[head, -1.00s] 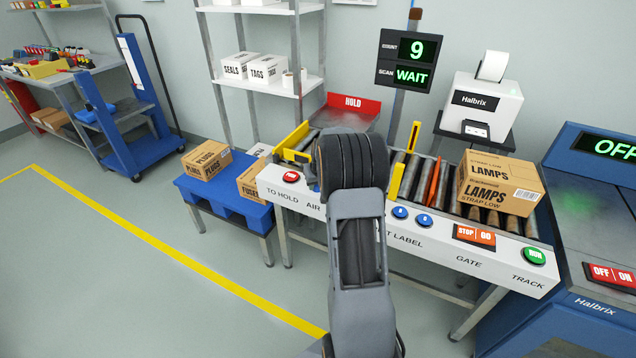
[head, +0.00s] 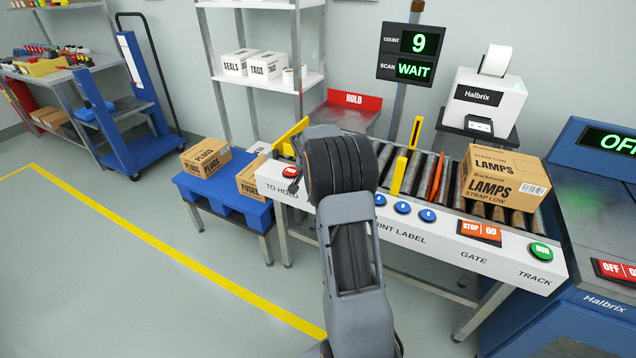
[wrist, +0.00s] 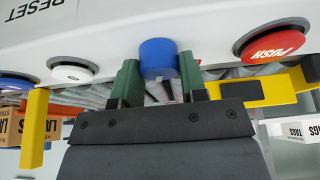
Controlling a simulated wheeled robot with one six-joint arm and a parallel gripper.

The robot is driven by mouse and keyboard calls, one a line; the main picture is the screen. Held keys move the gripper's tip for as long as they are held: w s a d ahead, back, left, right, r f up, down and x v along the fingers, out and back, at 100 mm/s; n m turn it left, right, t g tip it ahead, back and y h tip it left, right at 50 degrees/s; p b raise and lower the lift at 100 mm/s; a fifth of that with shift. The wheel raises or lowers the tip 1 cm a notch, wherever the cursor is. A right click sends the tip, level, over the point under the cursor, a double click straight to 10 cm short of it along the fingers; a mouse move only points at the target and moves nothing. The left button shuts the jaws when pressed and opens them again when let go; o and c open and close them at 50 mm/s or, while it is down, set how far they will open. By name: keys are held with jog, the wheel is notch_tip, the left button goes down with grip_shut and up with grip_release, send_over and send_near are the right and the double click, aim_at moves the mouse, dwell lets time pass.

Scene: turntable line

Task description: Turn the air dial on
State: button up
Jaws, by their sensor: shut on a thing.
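A blue cylindrical dial (wrist: 158,55) stands out from the white panel (wrist: 110,25) in the wrist view. It sits between the two green fingers of my gripper (wrist: 160,70), which is shut on it. No marking that tells the dial's setting is visible. In the head view, my arm hides the dial and its label, and most of the gripper is out of sight behind my wrist on the left part of the conveyor's front panel (head: 450,262).
A red PUSH button (wrist: 272,44) is right of the dial in the wrist view, a white button (wrist: 73,73) left. Yellow bars (wrist: 265,90) are close to my fingers. In the head view, a LAMPS box (head: 502,178) stands on the rollers; a WAIT screen (head: 412,70) is behind.

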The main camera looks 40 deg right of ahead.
jog(key=shift+w+a+m+g+b, duration=0.1)
jog(key=shift+m+g+b, duration=0.5)
jog(key=shift+m, duration=0.9)
jog(key=o, duration=0.9)
jog(key=p+v, duration=0.1)
jog(key=v, duration=1.2)
jog(key=shift+a+r+p, duration=0.3)
jog(key=shift+a+p, duration=0.05)
